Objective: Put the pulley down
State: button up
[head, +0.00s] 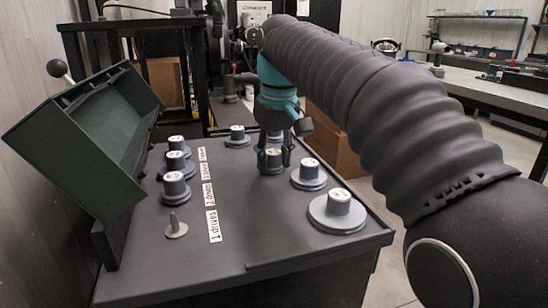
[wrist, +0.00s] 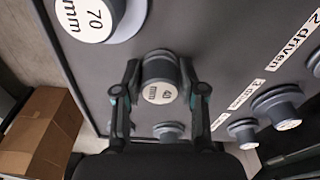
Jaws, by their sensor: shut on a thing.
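My gripper (head: 273,158) is shut on a small grey pulley with a white top, in the right-hand row on the dark table. In the wrist view this pulley (wrist: 160,68) sits between the two fingers (wrist: 160,95), and its label reads 40 mm. Its base is at or very close to the table top (head: 262,228); I cannot tell whether it touches. In the head view my fingers partly hide it. It looks upright.
Several pulleys (head: 174,188) stand left, beside labels (head: 214,226) and a bare peg (head: 176,228). A green open housing (head: 85,140) stands at the left edge.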

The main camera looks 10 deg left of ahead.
aim_at(276, 154)
jog(key=shift+f, duration=0.15)
jog(key=o, duration=1.1)
jog(key=shift+o, duration=0.2)
jog(key=shift+s+d+r+p, duration=0.1)
jog(key=shift+r, duration=1.2)
jog(key=shift+s+d+r+p, duration=0.1)
jog(key=shift+s+r, duration=0.05)
jog(key=shift+r, duration=1.15)
jog(key=shift+s+d+r+p, duration=0.1)
jog(key=shift+r, duration=1.2)
